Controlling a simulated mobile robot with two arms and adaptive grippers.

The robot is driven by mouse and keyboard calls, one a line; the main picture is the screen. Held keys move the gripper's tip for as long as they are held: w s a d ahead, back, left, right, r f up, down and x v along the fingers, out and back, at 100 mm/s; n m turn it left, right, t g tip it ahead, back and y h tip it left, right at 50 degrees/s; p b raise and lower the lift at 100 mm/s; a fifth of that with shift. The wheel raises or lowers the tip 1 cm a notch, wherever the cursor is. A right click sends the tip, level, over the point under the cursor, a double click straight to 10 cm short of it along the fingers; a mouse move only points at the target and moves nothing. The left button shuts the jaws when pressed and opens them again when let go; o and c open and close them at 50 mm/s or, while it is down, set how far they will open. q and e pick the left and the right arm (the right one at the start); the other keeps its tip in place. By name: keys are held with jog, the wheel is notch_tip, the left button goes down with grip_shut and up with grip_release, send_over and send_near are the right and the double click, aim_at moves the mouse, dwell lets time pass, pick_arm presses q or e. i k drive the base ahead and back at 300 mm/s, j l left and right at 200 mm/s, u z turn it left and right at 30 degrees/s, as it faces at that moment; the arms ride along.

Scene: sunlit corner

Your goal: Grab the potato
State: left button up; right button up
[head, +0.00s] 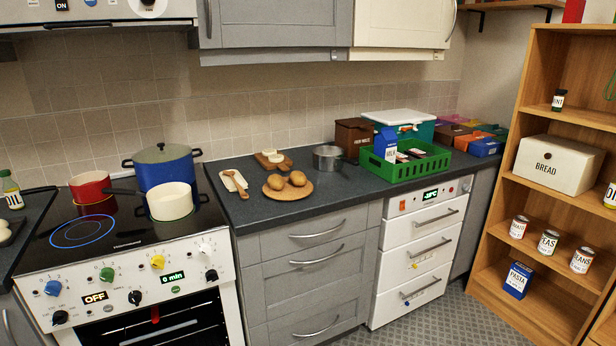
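The left potato (275,182) and the right potato (298,178) look close together or touching. Neither of my grippers shows in the head view.
A grey saucepan (327,158) and a green crate (405,170) stand right. The stove (120,240) holds several pots. Bare counter (255,212) lies in front.

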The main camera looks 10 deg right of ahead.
aim_at(298, 178)
jog(key=i+l+u, duration=0.15)
jog(key=l, duration=0.3)
jog(key=i+l+u, duration=0.15)
jog(key=l, duration=0.25)
jog(key=i+l+u, duration=0.2)
jog(key=l, duration=0.25)
jog(key=l+u, duration=0.15)
jog(key=l, duration=0.35)
